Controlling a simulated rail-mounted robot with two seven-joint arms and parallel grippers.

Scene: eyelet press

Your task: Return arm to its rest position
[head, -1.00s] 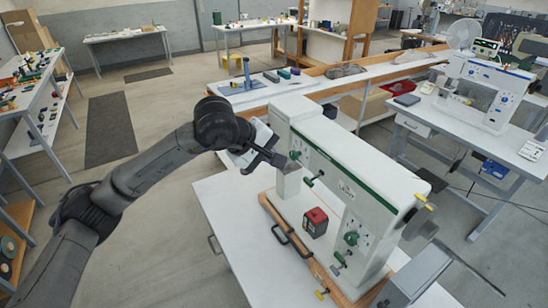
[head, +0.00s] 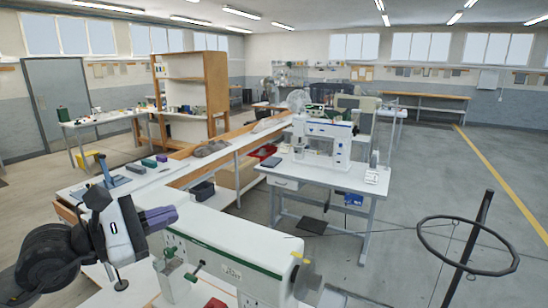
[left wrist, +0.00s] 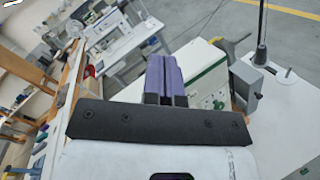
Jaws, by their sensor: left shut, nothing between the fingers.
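My left gripper (head: 174,214) is at the lower left of the head view, at the near left end of the white press with a green stripe (head: 225,255). Its purple fingers point right and are closed together with nothing between them. The fingers also show in the left wrist view (left wrist: 166,62), side by side, with the press (left wrist: 208,85) behind and to their right. Whether the fingers touch the press cannot be told. The lower part of the press is cut off by the frame's edge. My right gripper is not in view.
A long bench (head: 160,182) with small items runs behind the gripper. A second white machine (head: 322,140) stands on a table at centre right. A dark ring on a post (head: 468,245) stands at right. The floor between is open.

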